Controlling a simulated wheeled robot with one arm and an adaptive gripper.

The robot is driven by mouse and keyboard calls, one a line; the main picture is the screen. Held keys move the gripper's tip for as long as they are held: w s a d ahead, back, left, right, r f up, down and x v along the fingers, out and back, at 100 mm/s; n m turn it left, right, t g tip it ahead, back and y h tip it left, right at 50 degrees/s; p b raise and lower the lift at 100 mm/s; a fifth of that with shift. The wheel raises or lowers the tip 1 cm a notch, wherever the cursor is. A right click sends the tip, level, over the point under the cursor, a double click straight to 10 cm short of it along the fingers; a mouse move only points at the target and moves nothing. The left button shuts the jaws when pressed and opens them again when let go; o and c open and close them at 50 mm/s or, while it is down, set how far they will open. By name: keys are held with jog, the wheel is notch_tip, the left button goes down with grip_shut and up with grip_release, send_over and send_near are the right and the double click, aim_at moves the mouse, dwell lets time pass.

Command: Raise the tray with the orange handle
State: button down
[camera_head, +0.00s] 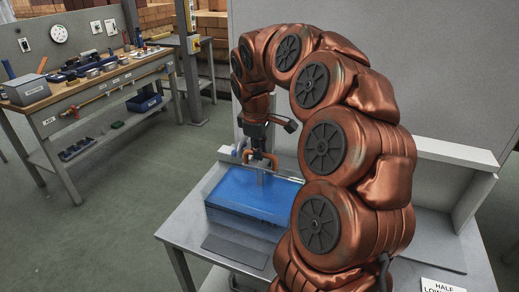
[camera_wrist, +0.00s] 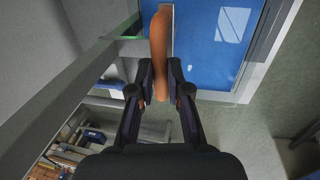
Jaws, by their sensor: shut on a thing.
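The blue tray (camera_head: 240,201) is on the grey table, below my gripper, in the head view. Its blue surface also fills the upper right of the wrist view (camera_wrist: 208,62). An orange handle (camera_head: 273,158) stands up from the tray; in the wrist view the handle (camera_wrist: 159,38) runs between my two fingers. My gripper (camera_head: 260,152) is shut on the handle; its dark fingers flank it in the wrist view (camera_wrist: 161,84). My arm hides the tray's right end. Whether the tray's underside touches the table cannot be told.
The grey table (camera_head: 188,228) has a raised back and side edge. A dark flat plate (camera_head: 236,250) lies before the tray. A workbench (camera_head: 90,85) with tools stands at the left, with open floor (camera_head: 120,190) between. A sign (camera_head: 442,286) is at the lower right.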

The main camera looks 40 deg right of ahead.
dwell(0.5)
jog(key=w+d+p+v, duration=0.1)
jog(key=d+p+v, duration=0.1)
jog(key=v, duration=0.9)
jog(key=shift+r+p, duration=0.45)
jog(key=shift+p, duration=0.4)
jog(key=shift+w, duration=0.15)
jog(key=c, duration=1.3)
grip_release()
jog(key=shift+a, duration=0.1)
jog(key=shift+c, duration=0.2)
jog(key=shift+o, duration=1)
jog(key=shift+f, duration=0.1)
